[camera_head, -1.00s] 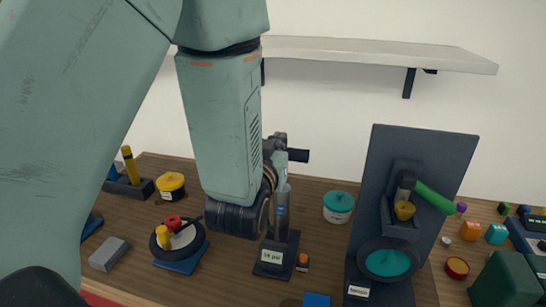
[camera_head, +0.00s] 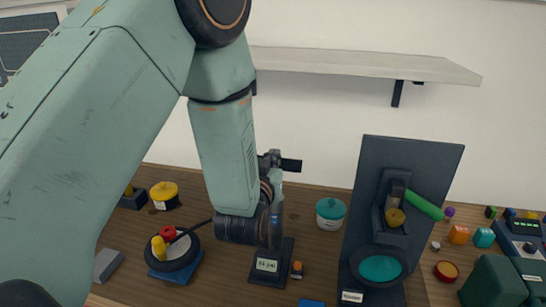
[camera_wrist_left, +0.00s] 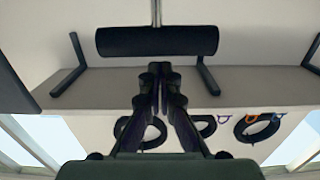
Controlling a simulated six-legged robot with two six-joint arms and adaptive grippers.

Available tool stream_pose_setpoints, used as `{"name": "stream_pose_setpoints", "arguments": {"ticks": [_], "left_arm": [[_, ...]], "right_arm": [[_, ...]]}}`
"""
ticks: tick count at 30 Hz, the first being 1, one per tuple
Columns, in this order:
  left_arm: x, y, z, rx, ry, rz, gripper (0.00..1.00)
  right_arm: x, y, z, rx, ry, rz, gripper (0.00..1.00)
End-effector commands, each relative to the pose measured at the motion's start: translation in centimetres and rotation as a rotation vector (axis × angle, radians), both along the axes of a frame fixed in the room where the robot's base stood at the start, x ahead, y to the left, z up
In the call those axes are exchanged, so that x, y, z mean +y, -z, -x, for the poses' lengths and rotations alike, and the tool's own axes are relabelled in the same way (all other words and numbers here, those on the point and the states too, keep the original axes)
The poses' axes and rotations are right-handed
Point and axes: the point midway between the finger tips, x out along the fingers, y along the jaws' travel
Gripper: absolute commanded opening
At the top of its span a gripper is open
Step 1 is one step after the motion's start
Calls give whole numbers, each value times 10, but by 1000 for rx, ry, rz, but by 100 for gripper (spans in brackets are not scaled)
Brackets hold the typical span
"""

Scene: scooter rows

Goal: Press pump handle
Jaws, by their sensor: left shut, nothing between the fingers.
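The pump (camera_head: 267,265) stands on the table on a dark base with a white label, its upper tube mostly hidden behind my left arm. The black pump handle (camera_head: 291,165) sticks out to the right beside my left wrist. In the left wrist view the handle is a black crossbar (camera_wrist_left: 157,40) on a thin rod, spanning the picture above my fingers. My left gripper (camera_wrist_left: 160,72) is shut and empty, its fingertips close to the middle of the handle; I cannot tell if they touch. My right gripper is not in view.
A wheel on a blue stand (camera_head: 172,250) sits left of the pump, a teal-lidded tub (camera_head: 331,214) to its right. A tall dark panel (camera_head: 372,160) with a green lever (camera_head: 424,205) stands further right. A wall shelf (camera_head: 360,64) spans the back.

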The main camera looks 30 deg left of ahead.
Motion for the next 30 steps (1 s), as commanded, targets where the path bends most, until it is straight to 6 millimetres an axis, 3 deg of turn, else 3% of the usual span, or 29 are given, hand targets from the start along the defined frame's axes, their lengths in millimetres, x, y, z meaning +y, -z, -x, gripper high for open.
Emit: {"name": "stream_pose_setpoints", "arguments": {"ticks": [8,22,30], "left_arm": [[0,14,0,1,0,0,0],[0,78,1,11,-1,1,0],[0,86,2,14,0,2,0]], "right_arm": [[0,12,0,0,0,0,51],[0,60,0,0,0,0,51],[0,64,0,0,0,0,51]]}}
